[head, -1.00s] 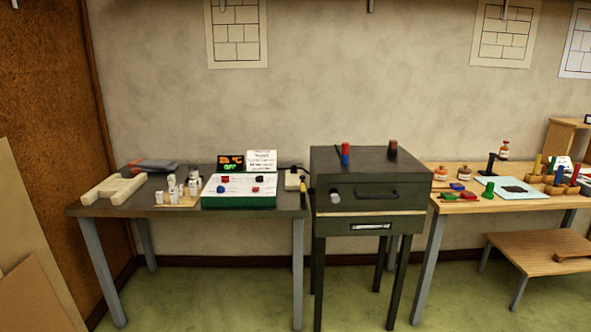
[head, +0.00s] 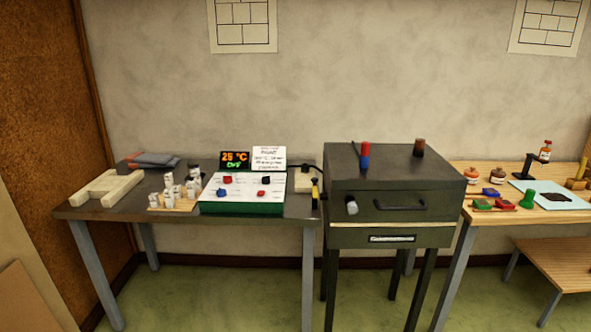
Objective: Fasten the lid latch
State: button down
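The dark kiln-like box (head: 396,169) stands on legs in the middle right, and its lid looks shut. A black bar handle (head: 400,205) is on the front. A light grey knob-like piece (head: 351,206) sits at the front left and may be the latch; I cannot tell its state. A red and blue piece (head: 364,155) and a brown cylinder (head: 419,147) stand on the top. A pale label (head: 392,238) is on the lower front. My gripper is not in view.
A dark table (head: 130,206) on the left holds a green-based control panel (head: 243,208), a display reading 25 °C (head: 234,161) and several white pieces (head: 178,190). A wooden table (head: 480,221) stands at right. Green floor (head: 200,290) in front is clear.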

aim_at(314, 180)
jog(key=u, duration=0.4)
jog(key=i, duration=0.7)
jog(key=u, duration=0.85)
jog(key=i, duration=0.7)
jog(key=u, duration=0.25)
